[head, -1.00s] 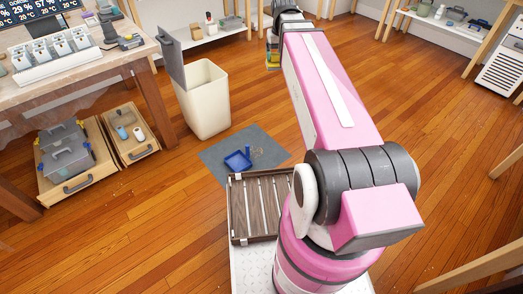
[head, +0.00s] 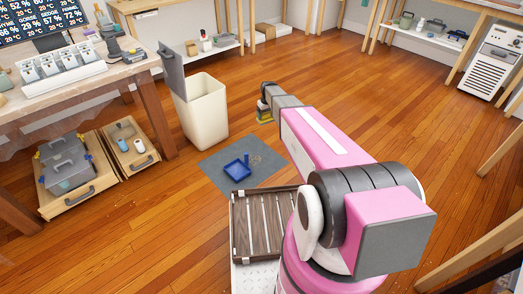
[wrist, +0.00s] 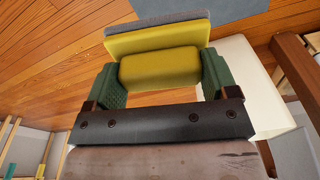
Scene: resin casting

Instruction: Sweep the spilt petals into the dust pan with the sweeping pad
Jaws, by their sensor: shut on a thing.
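My gripper (wrist: 160,85) is shut on the sweeping pad (wrist: 160,42), a yellow block with a grey face, held between green fingers. In the head view the pad (head: 264,115) hangs at the end of my arm, beyond the grey mat's far right corner and apart from the mat. The blue dust pan (head: 237,170) lies on the mat, with a small upright blue part at its right. Small tan specks, seemingly the spilt petals (head: 255,158), lie on the mat just right of the pan. They are too small to make out singly.
The grey mat (head: 215,163) lies on the wooden floor. A cream bin (head: 203,115) stands behind it at the left. A slatted wooden rack (head: 265,225) is in front of the mat. A workbench (head: 125,72) is at the left. The floor to the right is clear.

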